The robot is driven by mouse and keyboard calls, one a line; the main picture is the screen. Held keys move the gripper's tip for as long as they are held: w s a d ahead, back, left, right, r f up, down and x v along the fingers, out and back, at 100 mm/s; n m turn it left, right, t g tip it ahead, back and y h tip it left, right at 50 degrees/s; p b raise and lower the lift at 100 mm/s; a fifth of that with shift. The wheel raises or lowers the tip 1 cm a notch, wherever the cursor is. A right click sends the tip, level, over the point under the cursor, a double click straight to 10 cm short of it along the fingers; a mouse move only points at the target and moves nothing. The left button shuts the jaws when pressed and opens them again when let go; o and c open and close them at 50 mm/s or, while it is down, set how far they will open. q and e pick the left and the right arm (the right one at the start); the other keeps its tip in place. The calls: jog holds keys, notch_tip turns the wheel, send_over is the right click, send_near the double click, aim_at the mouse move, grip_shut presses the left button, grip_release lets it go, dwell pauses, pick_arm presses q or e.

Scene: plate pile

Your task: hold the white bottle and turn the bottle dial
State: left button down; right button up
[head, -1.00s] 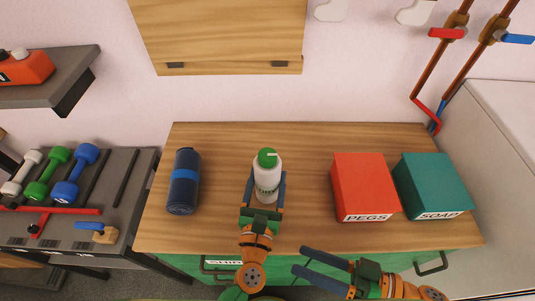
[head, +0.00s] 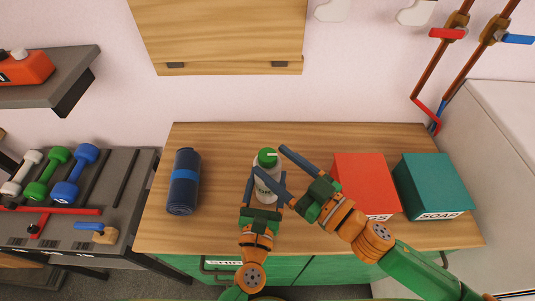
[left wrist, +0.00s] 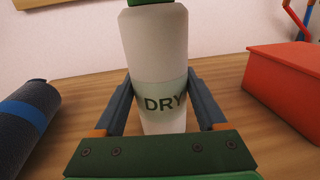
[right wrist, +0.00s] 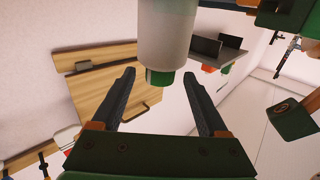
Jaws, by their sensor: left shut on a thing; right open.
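The white bottle (head: 265,192) stands upright on the wooden counter, with a green dial (head: 267,157) on top that bears a white mark. My left gripper (head: 265,181) is shut on the bottle's body. The left wrist view shows the bottle (left wrist: 158,55) between its fingers, with a "DRY" label; the dial is mostly cut off above. My right gripper (head: 268,159) is open, its fingers reaching in from the right on either side of the dial. In the right wrist view the dial (right wrist: 160,78) appears inverted between the fingertips, with gaps at both sides.
A dark blue rolled item (head: 184,190) lies left of the bottle. A red box (head: 362,180) and a teal "SOAP" box (head: 430,182) stand at the right; my right arm overlaps the red box's front. The counter (head: 225,140) behind the bottle is clear.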

jog(key=shift+x, duration=1.5)
grip_shut()
